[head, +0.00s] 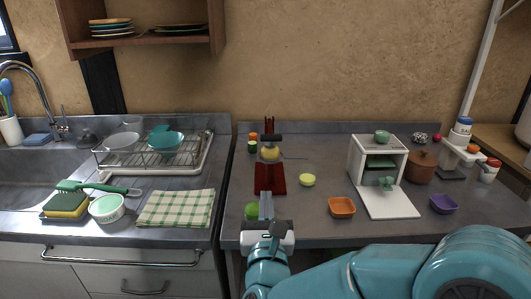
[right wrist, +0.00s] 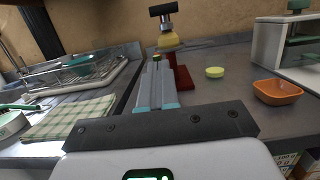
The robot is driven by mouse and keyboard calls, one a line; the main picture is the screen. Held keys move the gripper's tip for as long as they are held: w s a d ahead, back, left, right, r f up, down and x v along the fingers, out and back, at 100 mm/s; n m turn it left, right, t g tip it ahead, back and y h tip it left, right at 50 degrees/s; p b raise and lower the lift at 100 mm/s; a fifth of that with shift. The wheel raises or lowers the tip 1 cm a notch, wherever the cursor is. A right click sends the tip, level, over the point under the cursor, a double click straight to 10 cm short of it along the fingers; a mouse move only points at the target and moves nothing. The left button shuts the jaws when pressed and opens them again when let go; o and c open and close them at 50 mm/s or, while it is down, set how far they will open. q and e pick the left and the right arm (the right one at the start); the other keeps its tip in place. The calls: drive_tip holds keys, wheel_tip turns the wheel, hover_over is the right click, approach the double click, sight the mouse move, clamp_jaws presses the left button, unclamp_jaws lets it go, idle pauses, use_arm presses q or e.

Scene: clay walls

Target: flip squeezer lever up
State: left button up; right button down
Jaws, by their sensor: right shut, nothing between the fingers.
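The squeezer (head: 270,181) stands on the counter, with a dark red base and upright post. A yellow rounded piece (head: 270,153) sits at its middle, with a dark crosspiece (head: 271,138) above it. A thin dark bar (head: 295,158) sticks out to the right; I cannot tell whether it is the lever. My right gripper (head: 266,202) is shut and empty in front of the base. In the right wrist view its fingers (right wrist: 156,85) point toward the squeezer, partly covering the red base (right wrist: 182,80). My left gripper is not in view.
A yellow disc (head: 307,180) and an orange bowl (head: 342,207) lie right of the squeezer. A green round thing (head: 252,210) is left of my right gripper. A white open cabinet (head: 389,203) stands further right.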

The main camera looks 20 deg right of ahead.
drive_tip(key=p, duration=0.2)
approach(270, 131)
wheel_tip(270, 131, down, 4)
drive_tip(key=w, duration=0.1)
drive_tip(key=w+r, duration=0.2)
drive_tip(key=r, duration=0.1)
drive_tip(key=shift+a+r+p, duration=0.2)
drive_tip(key=shift+p, duration=0.1)
